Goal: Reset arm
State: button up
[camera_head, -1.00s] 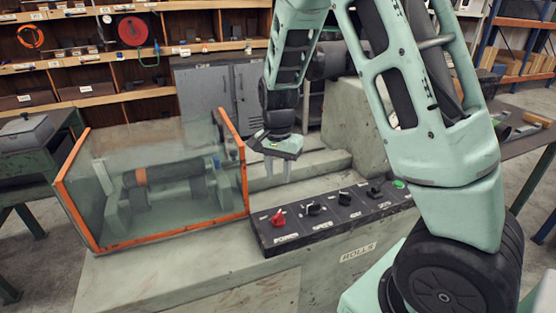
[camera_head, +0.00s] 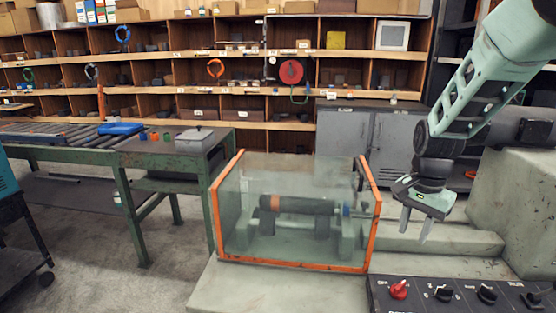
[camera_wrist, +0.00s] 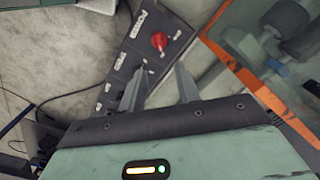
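My gripper (camera_head: 415,222) hangs at the right in the head view, above the machine bed (camera_head: 426,262) and just right of the clear guard box (camera_head: 230,215) with orange edges. Its two fingers point down, stand apart and hold nothing. In the wrist view the gripper fingers (camera_wrist: 160,92) are also spread, with the control panel (camera_wrist: 135,45) and its red knob (camera_wrist: 159,41) beyond them. The panel (camera_head: 462,296) and red knob (camera_head: 399,289) also show at the lower right in the head view, below my gripper. Inside the box a dark roller with an orange band (camera_head: 288,204) lies across supports.
Wooden shelves (camera_head: 230,55) and grey cabinets (camera_head: 345,140) line the back. Open floor (camera_head: 80,220) lies at the lower left.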

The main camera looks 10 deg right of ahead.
jog(key=s+a+r+n+y, duration=0.1)
jog(key=s+a+r+n, duration=0.1)
jog(key=s+a+n, duration=0.55)
jog(key=s+a+r+n, duration=0.1)
jog(key=s+a+n, duration=0.25)
jog(key=a, duration=0.65)
jog(key=s+a+n, duration=0.2)
jog(key=s+n, duration=0.2)
jog(key=s, duration=0.2)
jog(key=s+a+n, duration=0.3)
jog(key=s+n, duration=0.1)
jog(key=s, duration=0.3)
jog(key=shift+s+a+r+n+h, duration=0.2)
jog(key=shift+s+a+n+h, duration=0.05)
jog(key=shift+n+h, duration=0.05)
jog(key=shift+w, duration=0.1)
